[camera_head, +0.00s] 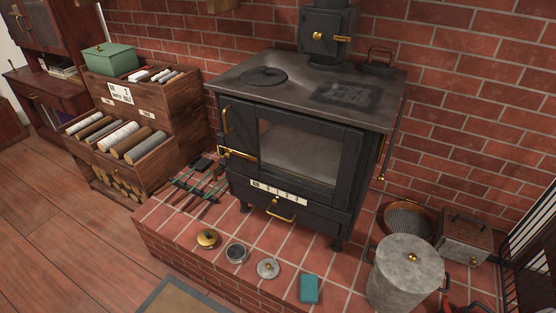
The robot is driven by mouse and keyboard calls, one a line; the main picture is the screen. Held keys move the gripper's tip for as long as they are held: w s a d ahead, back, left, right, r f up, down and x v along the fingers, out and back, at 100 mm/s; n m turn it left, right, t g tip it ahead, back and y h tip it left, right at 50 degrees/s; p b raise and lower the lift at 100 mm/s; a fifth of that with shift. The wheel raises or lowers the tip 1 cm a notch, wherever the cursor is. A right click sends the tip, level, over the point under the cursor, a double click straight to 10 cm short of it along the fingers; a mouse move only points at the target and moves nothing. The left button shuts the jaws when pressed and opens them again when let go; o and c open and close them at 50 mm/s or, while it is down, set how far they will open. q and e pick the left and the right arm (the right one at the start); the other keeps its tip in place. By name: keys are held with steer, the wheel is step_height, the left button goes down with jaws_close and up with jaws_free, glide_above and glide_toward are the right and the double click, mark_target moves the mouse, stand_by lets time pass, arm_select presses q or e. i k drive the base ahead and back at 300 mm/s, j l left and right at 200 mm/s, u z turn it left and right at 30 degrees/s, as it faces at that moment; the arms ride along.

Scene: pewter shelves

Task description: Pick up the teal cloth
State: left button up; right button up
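The teal cloth (309,288) looks like a small, folded rectangle. It lies flat on the tiled brick hearth near its front edge, to the left of a grey lidded bucket. Nothing covers it. Neither of my grippers can be made out in the head view.
A black stove (300,140) stands behind the cloth. The grey bucket (405,270) is close on its right. A round metal lid (268,268), a small tin (237,253) and a brass pot (207,238) lie to its left.

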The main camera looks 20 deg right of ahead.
mark_target(308, 283)
steer(key=z, duration=0.95)
steer(key=i+u, duration=0.15)
